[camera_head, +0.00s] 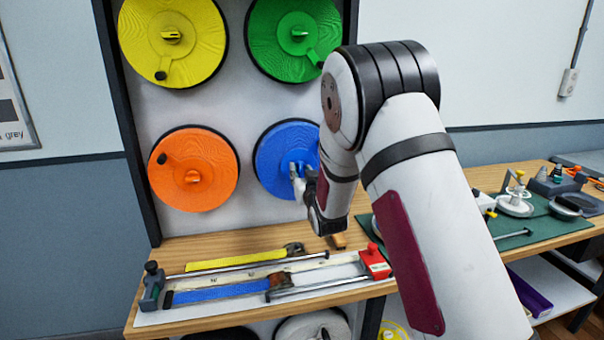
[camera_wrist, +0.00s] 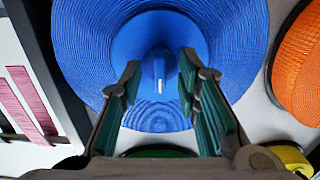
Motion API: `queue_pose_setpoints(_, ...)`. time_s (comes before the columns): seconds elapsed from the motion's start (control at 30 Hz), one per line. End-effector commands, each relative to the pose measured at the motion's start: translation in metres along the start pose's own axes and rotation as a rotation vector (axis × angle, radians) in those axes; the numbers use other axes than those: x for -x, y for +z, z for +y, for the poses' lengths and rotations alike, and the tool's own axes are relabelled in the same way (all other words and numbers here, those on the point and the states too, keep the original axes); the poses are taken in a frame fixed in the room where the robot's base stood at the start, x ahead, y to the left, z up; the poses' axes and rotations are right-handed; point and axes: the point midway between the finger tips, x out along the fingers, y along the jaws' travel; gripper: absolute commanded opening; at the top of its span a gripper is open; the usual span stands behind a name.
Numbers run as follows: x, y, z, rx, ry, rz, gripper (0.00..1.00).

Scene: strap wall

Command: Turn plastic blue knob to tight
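The blue disc (camera_head: 270,160) is on the upright panel, lower right of four coloured discs; my arm hides its right edge. Its blue knob (camera_head: 300,165) stands out near the centre. My gripper (camera_head: 298,182) is at the knob, partly covering it. In the wrist view, the blue disc (camera_wrist: 85,45) fills the upper middle and the knob (camera_wrist: 158,72) carries a small white mark. My gripper (camera_wrist: 160,66) is open there, its green-padded fingers on either side of the knob with visible gaps. No tight marking is readable.
Yellow (camera_head: 195,55), green (camera_head: 265,50) and orange (camera_head: 215,150) discs share the panel. Below is a wooden bench (camera_head: 220,245) with a clamp fixture holding yellow and blue straps (camera_head: 220,292). Tools lie on a green mat (camera_head: 540,232) at right.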

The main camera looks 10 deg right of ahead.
Motion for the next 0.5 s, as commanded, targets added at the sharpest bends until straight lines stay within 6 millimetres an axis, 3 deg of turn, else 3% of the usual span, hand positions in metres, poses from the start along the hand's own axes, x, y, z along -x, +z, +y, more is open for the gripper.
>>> queue_pose_setpoints(0.07,0.0002,0.0001,0.0,0.0,0.0,0.0,0.3)
queue_pose_setpoints(0.2,0.0003,0.0002,0.0,0.0,0.0,0.0,0.03)
queue_pose_setpoints(0.23,0.0003,0.0002,0.0,0.0,0.0,0.0,0.0)
queue_pose_setpoints(0.5,0.0004,0.0003,0.0,-0.005,0.0,0.0,0.0)
